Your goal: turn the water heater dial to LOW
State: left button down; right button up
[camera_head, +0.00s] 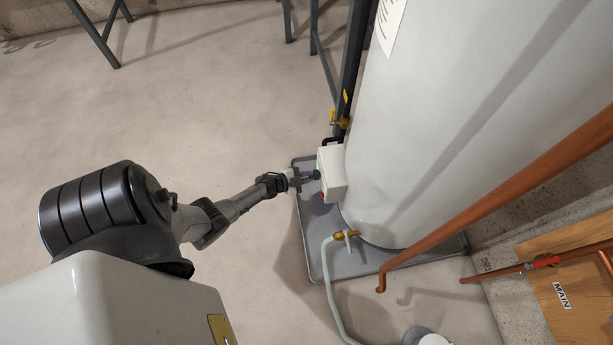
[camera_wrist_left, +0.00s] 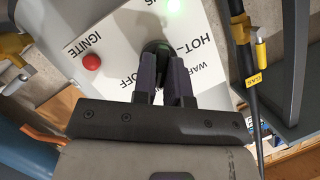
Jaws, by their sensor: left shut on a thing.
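The water heater (camera_head: 430,130) is a large pale grey tank at the right of the head view. Its white control box (camera_head: 332,172) sits low on its side. In the left wrist view, the box face (camera_wrist_left: 110,52) shows a red button, a lit green lamp and the words IGNITE, HOT, OFF and a partly hidden WAR. The dark round dial (camera_wrist_left: 155,47) is mostly hidden by the fingers. My left gripper (camera_head: 307,178) is at the box, its two fingers shut on the dial, as the left wrist view (camera_wrist_left: 166,72) shows. The dial's pointer is hidden. My right gripper is out of view.
A grey drain pan (camera_head: 368,263) lies under the tank, with a brass drain valve (camera_head: 345,235) and pale hose. Copper pipes (camera_head: 480,205) cross at the right. A dark gas pipe (camera_head: 352,65) stands behind the box. The floor at the left is clear.

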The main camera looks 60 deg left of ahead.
pick_arm(q)
jog(key=shift+w+a+r+n+g+h+p, duration=0.1)
jog(key=shift+n+g+h+p, duration=0.3)
jog(key=shift+n+h, duration=0.65)
jog(key=shift+a+n+g+h+p, duration=0.1)
jog(key=shift+n+g+h+p, duration=0.4)
jog(key=shift+n, duration=1.05)
jog(key=c, duration=1.2)
grip_release()
jog(key=shift+o, duration=0.2)
